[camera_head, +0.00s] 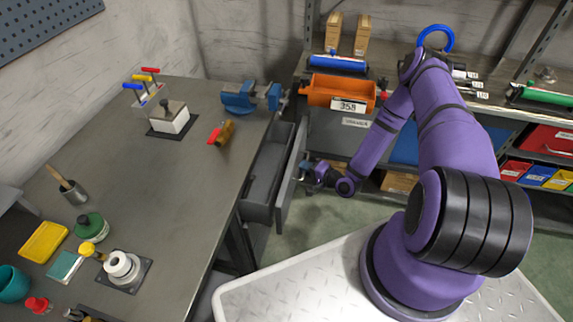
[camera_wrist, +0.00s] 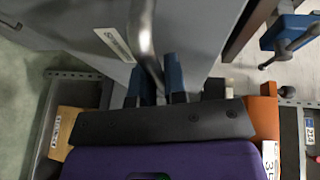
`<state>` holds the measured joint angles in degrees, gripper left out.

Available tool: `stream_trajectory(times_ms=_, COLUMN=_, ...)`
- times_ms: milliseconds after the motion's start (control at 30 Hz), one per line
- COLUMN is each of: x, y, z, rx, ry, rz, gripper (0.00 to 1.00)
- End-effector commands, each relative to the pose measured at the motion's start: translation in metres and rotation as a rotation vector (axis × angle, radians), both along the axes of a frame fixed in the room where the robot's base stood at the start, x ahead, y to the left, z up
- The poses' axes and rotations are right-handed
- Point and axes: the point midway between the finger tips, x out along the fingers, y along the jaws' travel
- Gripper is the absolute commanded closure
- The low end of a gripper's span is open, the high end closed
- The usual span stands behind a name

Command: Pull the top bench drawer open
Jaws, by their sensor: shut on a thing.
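The top bench drawer (camera_head: 266,178) stands pulled out from the right side of the workbench (camera_head: 190,190), its grey inside showing in the head view. Its front panel (camera_head: 290,181) faces right, toward my arm. My gripper (camera_head: 304,169) is at the outer side of that panel. In the wrist view, the blue fingertips of my gripper (camera_wrist: 157,82) are shut on a curved metal handle (camera_wrist: 145,35). The grey drawer front (camera_wrist: 185,35) with a white label lies behind the handle. The exact grip contact is partly hidden by the gripper body.
A blue vise (camera_head: 245,97) sits at the bench's far right corner. An orange bin (camera_head: 340,92) and bins on shelves stand behind my arm. Several tools and containers lie on the bench. Some floor (camera_head: 325,217) is clear between the drawer and my base.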

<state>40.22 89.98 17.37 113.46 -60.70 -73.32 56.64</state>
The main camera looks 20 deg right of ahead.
Motion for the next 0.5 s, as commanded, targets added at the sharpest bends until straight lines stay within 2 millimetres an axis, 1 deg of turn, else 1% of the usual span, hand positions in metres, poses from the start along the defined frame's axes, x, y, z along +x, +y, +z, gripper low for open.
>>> stream_trajectory(times_ms=33, x=-0.009, y=-0.013, z=-0.001, rx=-0.001, ry=0.002, rz=-0.004, gripper=1.00)
stream_trajectory(times_ms=200, x=-0.037, y=-0.051, z=0.000, rx=-0.001, ry=0.002, rz=-0.004, gripper=1.00)
stream_trajectory(times_ms=400, x=-0.065, y=-0.090, z=0.000, rx=-0.001, ry=0.001, rz=-0.003, gripper=1.00)
stream_trajectory(times_ms=500, x=-0.077, y=-0.105, z=0.000, rx=0.000, ry=0.002, rz=-0.002, gripper=1.00)
